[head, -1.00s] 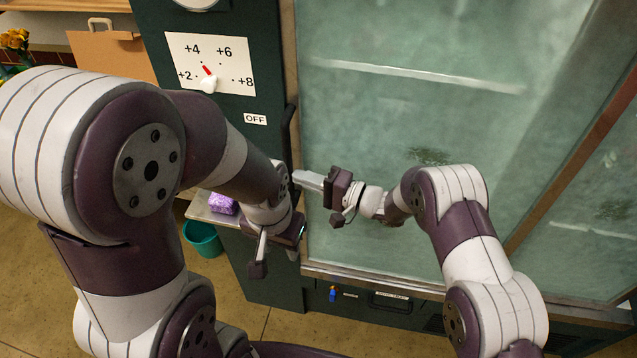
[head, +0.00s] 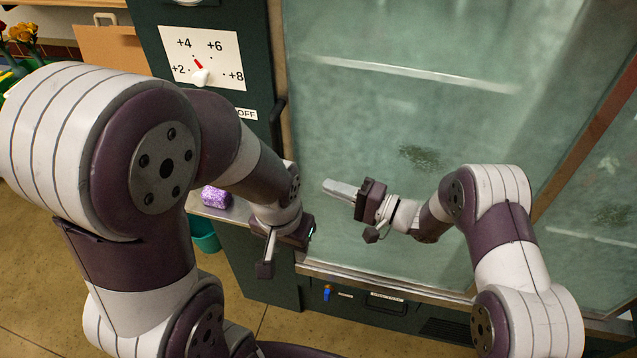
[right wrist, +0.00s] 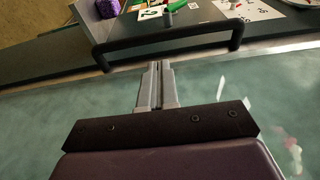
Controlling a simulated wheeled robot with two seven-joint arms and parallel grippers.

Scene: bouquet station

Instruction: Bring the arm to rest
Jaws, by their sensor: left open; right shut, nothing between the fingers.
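My right gripper (head: 340,189) is shut and empty, in front of the frosted glass door (head: 400,120) in the head view. Its two grey fingers lie together in the right wrist view (right wrist: 156,85). A dark bar handle (right wrist: 170,38) crosses beyond the fingertips there, seemingly apart from them. In the head view the handle (head: 278,115) runs up the door's left edge, left of the right gripper. My left gripper (head: 284,256) is open and empty, pointing down in front of the dark green cabinet side. My left arm hides part of the cabinet and counter.
A dial panel (head: 222,55) with an OFF label below it is at upper left. A purple block (head: 216,197) sits on a small ledge above a teal bucket (head: 204,235). Flowers (head: 20,32) stand at far left. Floor is open at lower left.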

